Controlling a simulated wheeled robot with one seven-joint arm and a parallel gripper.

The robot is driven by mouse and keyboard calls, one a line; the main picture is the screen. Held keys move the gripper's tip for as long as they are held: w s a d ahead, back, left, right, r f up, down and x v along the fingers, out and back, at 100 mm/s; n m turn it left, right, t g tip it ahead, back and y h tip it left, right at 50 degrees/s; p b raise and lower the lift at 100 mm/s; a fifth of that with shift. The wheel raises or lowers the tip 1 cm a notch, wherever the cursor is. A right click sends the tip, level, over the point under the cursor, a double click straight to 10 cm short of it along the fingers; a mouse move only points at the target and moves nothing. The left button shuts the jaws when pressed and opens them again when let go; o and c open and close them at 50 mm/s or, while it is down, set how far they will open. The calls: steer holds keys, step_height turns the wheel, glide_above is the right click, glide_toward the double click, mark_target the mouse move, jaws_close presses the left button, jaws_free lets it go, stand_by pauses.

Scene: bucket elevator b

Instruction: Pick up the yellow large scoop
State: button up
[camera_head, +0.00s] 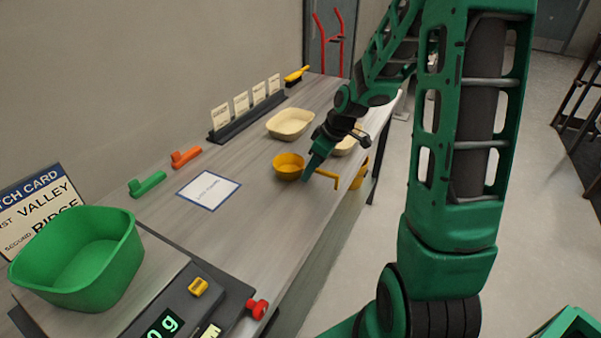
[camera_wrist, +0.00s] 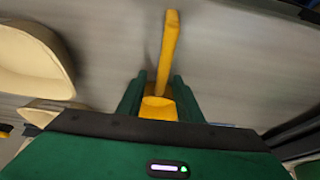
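The yellow large scoop (camera_head: 287,167) sits on the table, its round bowl to the left and its handle reaching right toward the table's edge. My gripper (camera_head: 308,178) points down at the scoop, just right of the bowl and over the handle. In the wrist view, the scoop's handle (camera_wrist: 168,45) runs up the picture from between the two green fingers of my gripper (camera_wrist: 158,100). The fingers stand apart on either side of the yellow part, with a gap showing beside the handle. The fingertips are partly hidden.
A cream tray (camera_head: 290,123) lies behind the scoop, and another cream container (camera_head: 347,143) is partly hidden by my arm. A yellow object (camera_head: 360,173) is near the table's right edge. Green (camera_head: 148,184) and orange (camera_head: 186,156) small scoops lie left. A green bin (camera_head: 85,262) sits on the scale.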

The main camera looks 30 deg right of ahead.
jaws_close()
steer(key=shift+r, duration=0.15)
steer(key=shift+r, duration=0.2)
step_height(320, 180, up, 4)
steer(key=shift+f, duration=0.2)
steer(key=s+a+r, duration=0.4)
steer(key=a+r, duration=0.2)
steer(key=a, duration=0.4)
steer(key=shift+s+a+r, duration=0.15)
steer(key=shift+a+r, duration=0.25)
